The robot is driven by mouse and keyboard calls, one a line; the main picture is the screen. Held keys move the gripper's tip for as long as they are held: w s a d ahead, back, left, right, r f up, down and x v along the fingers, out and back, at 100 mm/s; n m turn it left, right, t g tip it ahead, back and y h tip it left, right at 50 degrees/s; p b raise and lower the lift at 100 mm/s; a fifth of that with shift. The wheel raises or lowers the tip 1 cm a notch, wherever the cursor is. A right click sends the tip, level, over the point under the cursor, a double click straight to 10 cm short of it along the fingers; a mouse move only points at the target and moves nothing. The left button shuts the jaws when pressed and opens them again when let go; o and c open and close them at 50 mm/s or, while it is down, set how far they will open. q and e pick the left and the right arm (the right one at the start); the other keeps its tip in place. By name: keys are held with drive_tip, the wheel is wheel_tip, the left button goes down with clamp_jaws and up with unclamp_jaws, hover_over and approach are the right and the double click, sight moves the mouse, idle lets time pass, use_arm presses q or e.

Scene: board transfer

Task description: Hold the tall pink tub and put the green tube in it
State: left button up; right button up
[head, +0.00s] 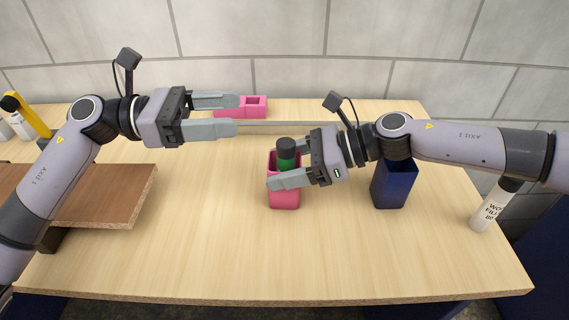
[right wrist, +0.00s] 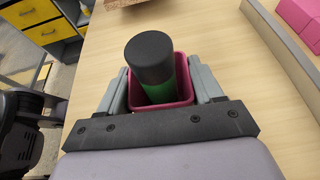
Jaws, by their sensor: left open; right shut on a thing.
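The tall pink tub (head: 285,198) stands on the table near the middle; its rim also shows in the right wrist view (right wrist: 163,105). The green tube (head: 287,161) with a dark cap stands inside the tub, its upper part above the rim; in the right wrist view the tube (right wrist: 156,90) leans slightly. Its lower end is hidden in the tub. My right gripper (head: 287,166) is shut on the tub, one finger on each side of it near the rim. My left gripper (head: 237,114) is open and empty, above the table behind and left of the tub.
A low pink box (head: 256,112) lies at the back behind my left gripper. A dark blue tub (head: 394,190) stands to the right, partly under my right arm. A white bottle (head: 487,212) stands at the right edge. A brown raised board (head: 110,195) is at left. The front middle is clear.

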idle(0.3)
drive_tip(key=o, duration=1.1)
drive_tip(key=v, duration=1.2)
